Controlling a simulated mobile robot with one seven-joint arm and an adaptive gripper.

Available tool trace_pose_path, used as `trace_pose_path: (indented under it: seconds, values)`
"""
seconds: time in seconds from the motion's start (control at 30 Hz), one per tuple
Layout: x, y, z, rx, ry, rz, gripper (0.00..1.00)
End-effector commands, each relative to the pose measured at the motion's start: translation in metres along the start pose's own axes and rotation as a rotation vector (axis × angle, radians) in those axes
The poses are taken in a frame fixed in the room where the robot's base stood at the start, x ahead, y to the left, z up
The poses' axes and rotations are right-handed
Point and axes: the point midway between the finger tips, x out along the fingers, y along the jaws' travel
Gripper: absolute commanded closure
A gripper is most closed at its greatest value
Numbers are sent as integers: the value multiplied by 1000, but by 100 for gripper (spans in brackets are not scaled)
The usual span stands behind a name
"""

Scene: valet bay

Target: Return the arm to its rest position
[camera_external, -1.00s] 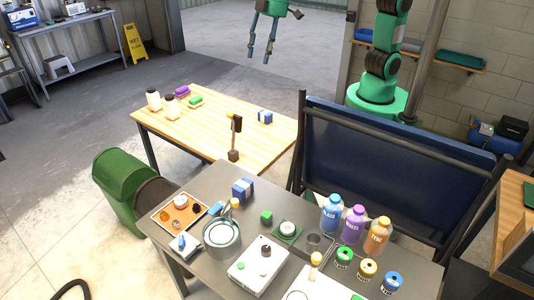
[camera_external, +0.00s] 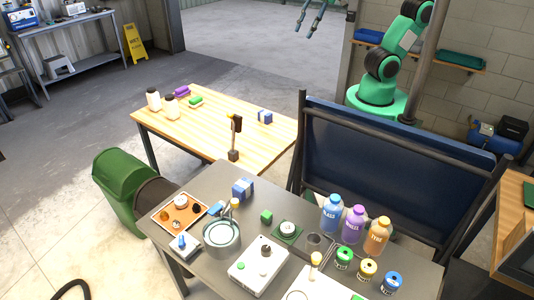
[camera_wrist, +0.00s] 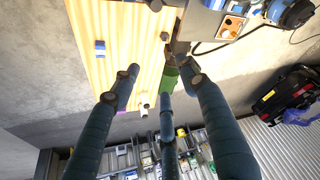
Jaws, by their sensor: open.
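My gripper (camera_external: 311,20) is at the top edge of the external view, high above the floor behind the wooden table, with its fingers spread and empty. My green and black arm (camera_external: 398,55) rises from its green base (camera_external: 378,98) and bends to the right; its upper part is cut off by the picture's top edge. In the wrist view my gripper's fingers (camera_wrist: 160,100) are apart, with nothing held between them.
A wooden table (camera_external: 220,120) bears bottles, a blue box (camera_external: 265,117) and a hammer-like tool (camera_external: 235,135). A grey bench (camera_external: 210,265) in front is crowded. A dark blue panel (camera_external: 390,165) stands by my base. The floor behind the wooden table is clear.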

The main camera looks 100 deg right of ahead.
Motion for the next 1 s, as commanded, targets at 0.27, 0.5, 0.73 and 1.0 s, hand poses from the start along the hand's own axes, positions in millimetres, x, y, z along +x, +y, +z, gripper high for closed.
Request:
trace_pose_path:
  seconds: [0.27,0.5,0.73,1.0]
  values:
    - [-4,26,68,53,49,28,56]
    - [-1,35,101,77,71,42,56]
    - [0,37,108,81,74,45,56]
    - [0,36,107,81,74,45,56]
